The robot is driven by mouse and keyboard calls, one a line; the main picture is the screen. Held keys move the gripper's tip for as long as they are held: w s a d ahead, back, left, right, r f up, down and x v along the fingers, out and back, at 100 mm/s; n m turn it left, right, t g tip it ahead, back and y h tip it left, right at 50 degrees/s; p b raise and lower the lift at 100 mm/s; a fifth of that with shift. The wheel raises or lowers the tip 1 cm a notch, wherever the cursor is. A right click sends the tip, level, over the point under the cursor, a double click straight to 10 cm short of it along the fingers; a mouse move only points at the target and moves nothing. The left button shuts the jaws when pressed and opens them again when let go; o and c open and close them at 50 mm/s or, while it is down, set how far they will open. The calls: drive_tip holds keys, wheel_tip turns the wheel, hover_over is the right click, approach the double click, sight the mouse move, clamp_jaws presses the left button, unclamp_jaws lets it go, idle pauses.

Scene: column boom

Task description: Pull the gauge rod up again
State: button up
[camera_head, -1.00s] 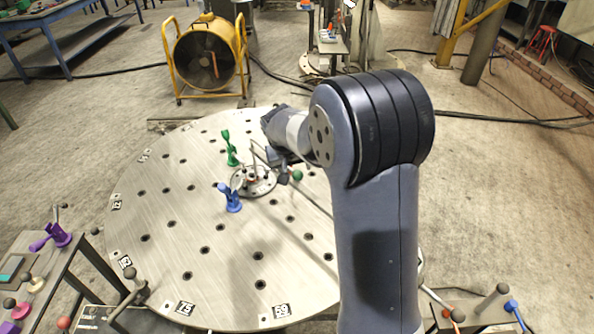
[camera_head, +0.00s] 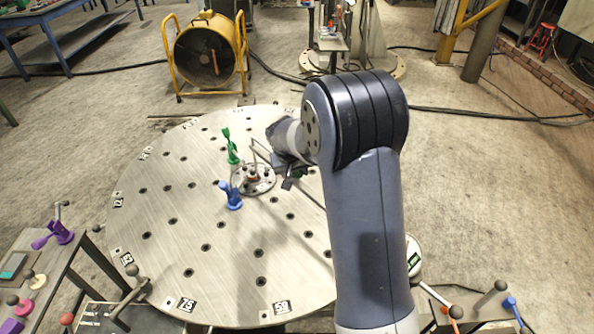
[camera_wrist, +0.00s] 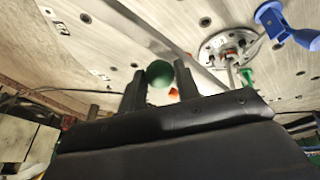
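A green ball (camera_wrist: 160,73) sits between the two spread fingers of my gripper (camera_wrist: 160,84) in the wrist view. I cannot tell whether the fingers touch it. It looks like the knob of the gauge rod, but the rod's shaft is hidden. In the head view the ball (camera_head: 298,174) is mostly covered by my gripper (camera_head: 288,183), which is low over the round table, right of the hub (camera_head: 254,178). A long grey bar (camera_wrist: 165,40) runs diagonally behind the ball. A small orange part (camera_wrist: 173,92) shows below it.
The round metal table (camera_head: 190,245) has many holes. A blue clamp (camera_head: 231,195) and a green clamp (camera_head: 230,147) stand near the hub; the blue one (camera_wrist: 285,25) also shows in the wrist view. A side bench (camera_head: 60,275) is at left. A yellow fan (camera_head: 208,55) stands behind.

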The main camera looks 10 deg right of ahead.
clamp_jaws()
wheel_tip(320, 180, up, 10)
drive_tip(key=p, duration=0.3)
drive_tip(key=shift+w+f+p, duration=0.1)
drive_tip(key=shift+w+p, duration=0.05)
drive_tip(key=shift+p, duration=0.25)
drive_tip(key=shift+o, duration=1.6)
unclamp_jaws()
drive_tip(key=shift+o, duration=1.2)
drive_tip(key=b+v, duration=0.2)
drive_tip(key=v, duration=0.8)
drive_tip(key=shift+s+r, duration=0.25)
drive_tip(key=shift+r, duration=0.05)
